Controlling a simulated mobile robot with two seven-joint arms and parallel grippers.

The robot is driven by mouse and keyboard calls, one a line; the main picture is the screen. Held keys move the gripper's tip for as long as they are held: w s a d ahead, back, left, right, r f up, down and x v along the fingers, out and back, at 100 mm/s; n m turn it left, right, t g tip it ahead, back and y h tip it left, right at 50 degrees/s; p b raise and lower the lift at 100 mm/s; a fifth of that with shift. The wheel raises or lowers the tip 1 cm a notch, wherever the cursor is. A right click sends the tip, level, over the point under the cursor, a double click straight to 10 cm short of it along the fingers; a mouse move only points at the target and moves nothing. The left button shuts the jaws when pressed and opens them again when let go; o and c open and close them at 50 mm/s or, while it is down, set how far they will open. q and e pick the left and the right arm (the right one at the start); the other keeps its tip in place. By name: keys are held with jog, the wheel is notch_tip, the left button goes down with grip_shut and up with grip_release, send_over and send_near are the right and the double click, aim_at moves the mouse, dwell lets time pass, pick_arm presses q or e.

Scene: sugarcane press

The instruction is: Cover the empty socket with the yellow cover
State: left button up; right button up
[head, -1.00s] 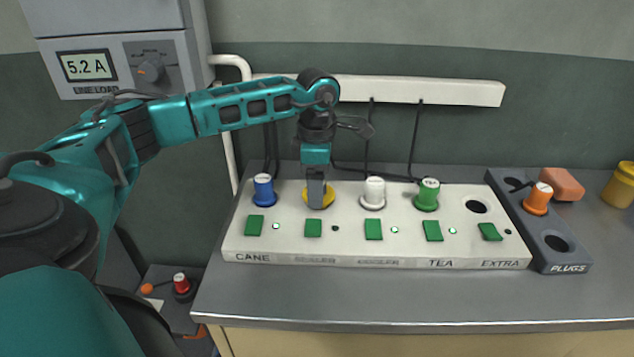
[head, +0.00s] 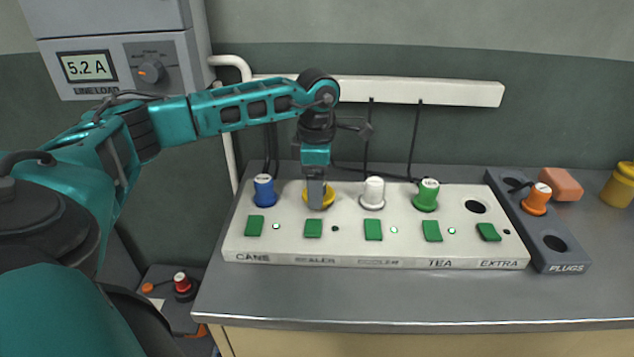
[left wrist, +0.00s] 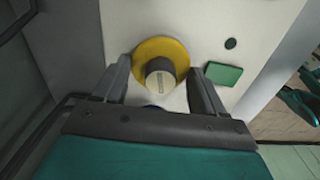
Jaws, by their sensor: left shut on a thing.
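The yellow cover (head: 329,197) is a round yellow disc at the second place from the left on the white socket panel (head: 350,254). In the left wrist view the yellow disc (left wrist: 146,52) surrounds a dark knob with a cream top (left wrist: 160,81). My left gripper (head: 316,203) points straight down, shut on the yellow cover's knob. What lies under the disc is hidden. An empty socket (head: 476,207) shows as a dark hole above the EXTRA label. My right gripper is in neither view.
Blue (head: 264,190), white (head: 373,193) and green (head: 427,194) plugs stand in the panel, above green switches. The dark PLUGS holder (head: 553,262) at right holds an orange plug (head: 537,199) and has an empty hole. An orange block (head: 561,185) and a yellow jar (head: 620,187) stand farther right. The counter front is clear.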

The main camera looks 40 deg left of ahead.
pick_arm(q)
jog(key=shift+f, duration=0.15)
jog(key=shift+f+b, duration=0.4)
jog(key=shift+f, duration=0.15)
jog(key=o, duration=0.7)
jog(key=shift+c, duration=0.2)
jog(key=shift+o, duration=0.4)
